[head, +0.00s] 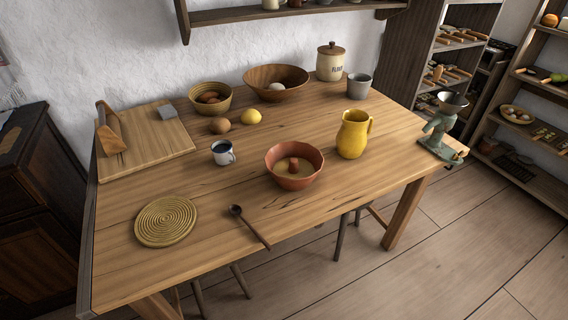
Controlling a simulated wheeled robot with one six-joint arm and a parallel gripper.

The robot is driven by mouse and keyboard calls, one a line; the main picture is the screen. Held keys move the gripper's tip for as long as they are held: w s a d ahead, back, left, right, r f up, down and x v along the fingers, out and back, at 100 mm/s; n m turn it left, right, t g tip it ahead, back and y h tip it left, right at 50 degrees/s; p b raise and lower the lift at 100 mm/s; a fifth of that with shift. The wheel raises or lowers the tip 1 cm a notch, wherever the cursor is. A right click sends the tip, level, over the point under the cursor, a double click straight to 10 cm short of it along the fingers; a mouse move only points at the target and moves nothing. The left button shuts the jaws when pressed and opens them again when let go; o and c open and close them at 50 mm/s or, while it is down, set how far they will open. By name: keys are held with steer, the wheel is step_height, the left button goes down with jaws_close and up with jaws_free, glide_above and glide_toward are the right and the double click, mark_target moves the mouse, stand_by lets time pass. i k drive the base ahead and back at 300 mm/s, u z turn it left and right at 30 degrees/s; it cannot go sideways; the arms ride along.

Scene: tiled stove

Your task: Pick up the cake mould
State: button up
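The cake mould (279,177) is a round, reddish-brown bowl with a raised stub in its middle and a paler inside. It stands upright on the wooden table (225,255), near the front edge and right of the table's middle. Its near wall and rim are in plain view, and nothing covers it. My gripper does not show in the head view.
A yellow jug (352,136) stands close to the mould's right. A dark wooden spoon (249,226) lies in front-left, a mug (223,153) behind-left. A woven mat (165,221) lies at left. Bowls (275,74) stand at the back; a grinder (439,125) is at the right edge.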

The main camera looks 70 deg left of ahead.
mark_target(293, 165)
steer(key=u, duration=0.7)
steer(key=i, duration=0.75)
steer(key=u, duration=1.1)
steer(key=i, duration=0.25)
steer(key=u, duration=0.15)
